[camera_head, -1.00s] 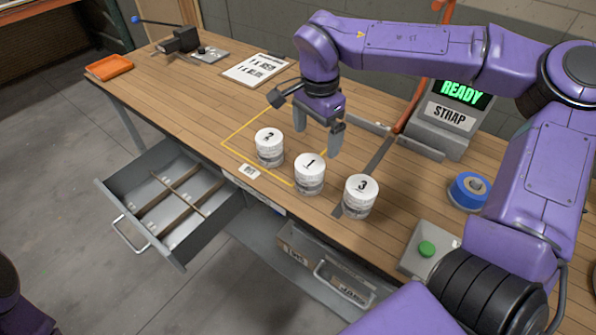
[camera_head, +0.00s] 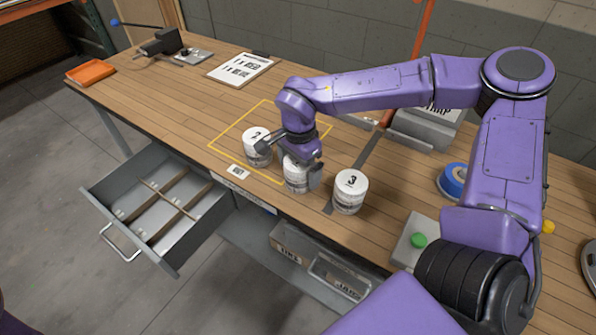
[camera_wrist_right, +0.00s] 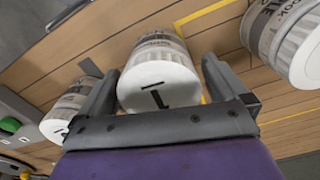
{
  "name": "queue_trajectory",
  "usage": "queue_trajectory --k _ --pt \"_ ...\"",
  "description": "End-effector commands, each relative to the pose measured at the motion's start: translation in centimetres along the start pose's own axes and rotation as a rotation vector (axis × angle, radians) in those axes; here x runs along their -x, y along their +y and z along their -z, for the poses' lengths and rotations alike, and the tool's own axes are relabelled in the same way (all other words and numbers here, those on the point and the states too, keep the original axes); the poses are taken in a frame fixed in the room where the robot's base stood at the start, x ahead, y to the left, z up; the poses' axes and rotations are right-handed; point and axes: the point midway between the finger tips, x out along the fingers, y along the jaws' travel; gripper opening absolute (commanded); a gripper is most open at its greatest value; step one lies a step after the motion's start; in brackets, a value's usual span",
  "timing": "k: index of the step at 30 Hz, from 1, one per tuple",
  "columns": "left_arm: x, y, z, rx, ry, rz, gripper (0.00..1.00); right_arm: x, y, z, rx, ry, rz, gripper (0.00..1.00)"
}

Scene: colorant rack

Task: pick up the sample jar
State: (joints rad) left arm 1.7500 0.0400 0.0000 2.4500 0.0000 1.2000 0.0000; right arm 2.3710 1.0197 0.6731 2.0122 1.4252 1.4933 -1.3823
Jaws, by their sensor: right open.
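Three white-lidded jars stand on the wooden bench: jar 2 (camera_head: 256,150), jar 1 (camera_head: 296,182) and jar 3 (camera_head: 349,193). My right gripper (camera_head: 290,163) is down at jar 1, open, with a finger on either side of it. In the right wrist view, the lid of jar 1 (camera_wrist_right: 160,88) lies between the two fingers (camera_wrist_right: 161,72), with small gaps visible at the sides. The gripper partly hides jar 1 in the head view. My left gripper is not in view.
Jars 2 and 3 stand close on either side. A yellow outline (camera_head: 222,132) marks the bench behind. An open divided drawer (camera_head: 182,240) juts from the front. A blue tape roll (camera_head: 453,180) and green button box (camera_head: 413,245) stand right.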

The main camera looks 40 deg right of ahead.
Motion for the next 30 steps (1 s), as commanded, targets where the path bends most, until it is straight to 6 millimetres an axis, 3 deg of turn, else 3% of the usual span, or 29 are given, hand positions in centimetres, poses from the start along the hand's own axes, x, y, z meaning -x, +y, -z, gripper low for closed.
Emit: queue_trajectory --k 1,2,7,17,23,30 --pt "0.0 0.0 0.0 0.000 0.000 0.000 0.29 0.0 0.0 0.0 0.000 0.000 0.000 1.00" --pt "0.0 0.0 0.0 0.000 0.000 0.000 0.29 0.0 0.0 0.0 0.000 0.000 0.000 0.94" --pt "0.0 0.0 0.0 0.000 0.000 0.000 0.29 0.1 0.0 0.0 0.001 0.000 0.000 0.39" --pt "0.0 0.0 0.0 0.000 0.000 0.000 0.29 0.5 -0.1 0.0 0.001 0.000 0.003 0.39" --pt "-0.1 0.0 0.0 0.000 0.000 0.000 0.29 3.6 -0.1 -0.1 0.002 0.001 0.007 0.39" --pt "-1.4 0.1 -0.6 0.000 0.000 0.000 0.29 9.3 1.4 -5.5 0.007 0.004 0.005 0.39"
